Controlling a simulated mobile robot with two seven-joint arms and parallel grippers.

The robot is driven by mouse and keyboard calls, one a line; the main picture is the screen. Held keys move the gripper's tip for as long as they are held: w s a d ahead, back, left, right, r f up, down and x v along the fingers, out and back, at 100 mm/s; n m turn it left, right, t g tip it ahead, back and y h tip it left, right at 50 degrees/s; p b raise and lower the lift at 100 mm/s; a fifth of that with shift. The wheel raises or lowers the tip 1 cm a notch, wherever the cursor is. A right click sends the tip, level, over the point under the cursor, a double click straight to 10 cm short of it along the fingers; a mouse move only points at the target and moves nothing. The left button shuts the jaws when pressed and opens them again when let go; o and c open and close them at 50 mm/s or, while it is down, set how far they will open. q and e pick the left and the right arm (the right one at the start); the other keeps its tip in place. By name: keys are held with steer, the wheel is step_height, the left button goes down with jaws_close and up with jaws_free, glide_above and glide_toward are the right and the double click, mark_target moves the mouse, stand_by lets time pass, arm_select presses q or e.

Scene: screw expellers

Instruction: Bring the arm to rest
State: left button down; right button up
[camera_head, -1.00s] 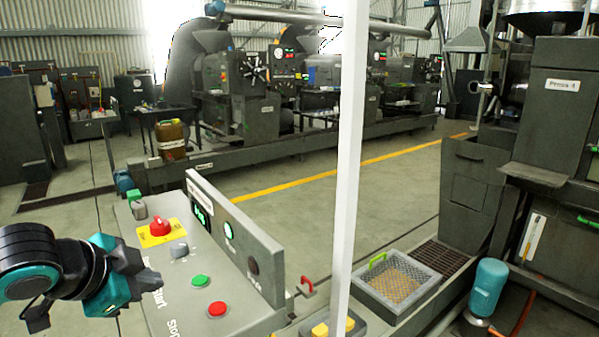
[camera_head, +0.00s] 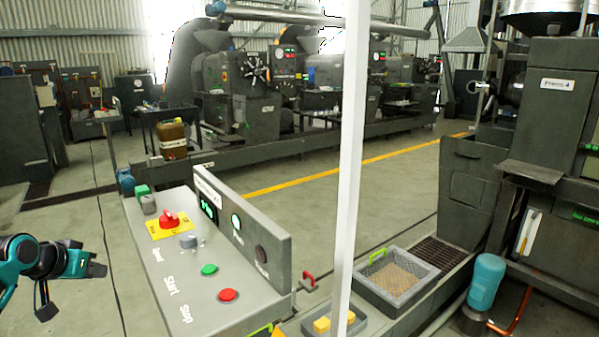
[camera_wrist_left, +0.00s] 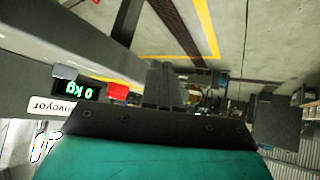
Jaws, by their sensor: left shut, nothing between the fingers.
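My left arm (camera_head: 30,258) comes in from the left edge, a teal and black arm. My left gripper (camera_head: 98,269) is at its end, shut and empty, in the air left of the grey control console (camera_head: 185,285). A gap of floor shows between the gripper and the console in the head view. In the left wrist view the black gripper (camera_wrist_left: 168,85) points away over the teal wrist body, with a display reading 0 kg (camera_wrist_left: 80,90) to its left. My right gripper is not in view.
The console carries a red knob on a yellow plate (camera_head: 170,222), a green button (camera_head: 209,269) and a red button (camera_head: 228,295). A white post (camera_head: 350,170) stands to its right. A mesh-bottomed tray (camera_head: 397,277) and a teal motor (camera_head: 487,280) lie further right. Open floor is behind the console.

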arm_select(q)
steer(key=w+a+r+m+t+y, duration=0.2)
steer(key=a+r+t+y, duration=0.15)
steer(key=r, duration=0.35)
steer(key=w+a+r+m+t+y, duration=0.25)
steer(key=a+r+t, duration=0.2)
steer(key=r, duration=0.25)
steer(key=s+d+f+g+h, duration=0.15)
steer(key=s+d+f, duration=0.35)
steer(key=d+f, duration=0.5)
steer(key=s+d+f+g+h, duration=0.1)
steer(key=s+d+f+h, duration=0.25)
steer(key=d+f, duration=0.65)
steer(key=s+d+f+g, duration=0.1)
steer(key=s+d+f, duration=0.3)
steer(key=s, duration=0.4)
steer(key=s+d+f+n+g+h, duration=0.1)
steer(key=s+d+f, duration=0.4)
steer(key=s, duration=0.3)
steer(key=s+d+f+g, duration=0.1)
steer(key=s+d+f, duration=0.4)
steer(key=s, duration=0.4)
steer(key=shift+f+n+g+h, duration=0.3)
steer(key=shift+n+g+h, duration=0.05)
steer(key=shift+h, duration=0.05)
